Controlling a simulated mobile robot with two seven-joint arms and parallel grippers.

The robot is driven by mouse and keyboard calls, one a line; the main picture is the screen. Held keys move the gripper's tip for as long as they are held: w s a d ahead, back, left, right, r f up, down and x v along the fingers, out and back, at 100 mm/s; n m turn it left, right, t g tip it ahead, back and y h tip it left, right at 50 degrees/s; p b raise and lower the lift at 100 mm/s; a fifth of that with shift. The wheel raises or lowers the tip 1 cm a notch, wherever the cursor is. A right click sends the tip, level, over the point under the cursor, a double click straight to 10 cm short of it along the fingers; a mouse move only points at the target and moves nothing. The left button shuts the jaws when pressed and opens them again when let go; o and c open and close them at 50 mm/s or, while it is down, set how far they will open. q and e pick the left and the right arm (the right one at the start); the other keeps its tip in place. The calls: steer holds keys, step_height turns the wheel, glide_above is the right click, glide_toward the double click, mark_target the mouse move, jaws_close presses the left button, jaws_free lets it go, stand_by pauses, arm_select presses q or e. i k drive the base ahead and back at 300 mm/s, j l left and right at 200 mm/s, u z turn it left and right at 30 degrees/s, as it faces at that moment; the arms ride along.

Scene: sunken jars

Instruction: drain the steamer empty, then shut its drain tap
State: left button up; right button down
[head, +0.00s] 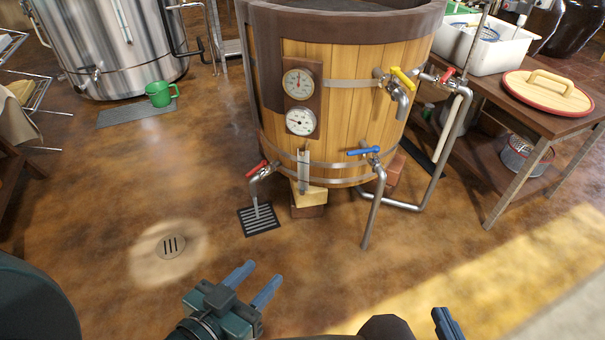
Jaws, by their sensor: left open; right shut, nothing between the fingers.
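The steamer looks to be the large wooden-staved vat (350,110) with a dark rim, standing on blocks. A low red-handled tap (258,168) sits at its lower left, above a slotted floor grate (259,219). A pale narrow streak runs from its spout to the grate; I cannot tell whether it is water or pipe. A blue-handled tap (366,151) and a yellow-handled tap (399,79) are on the front. The inside level is hidden. My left gripper (253,280) is open and empty in front of the vat. My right gripper (447,324) is shut and empty, partly cut off.
Two dials (299,102) and a narrow upright gauge (303,170) are on the vat. Another red-handled valve (447,75) sits on pipework at right. Floor in front is clear.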

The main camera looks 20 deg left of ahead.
mark_target(263, 163)
steer(key=i+j+u, duration=0.1)
steer(key=i, duration=0.25)
steer(key=i+j+u, duration=0.1)
steer(key=i+j, duration=0.15)
steer(key=i, duration=1)
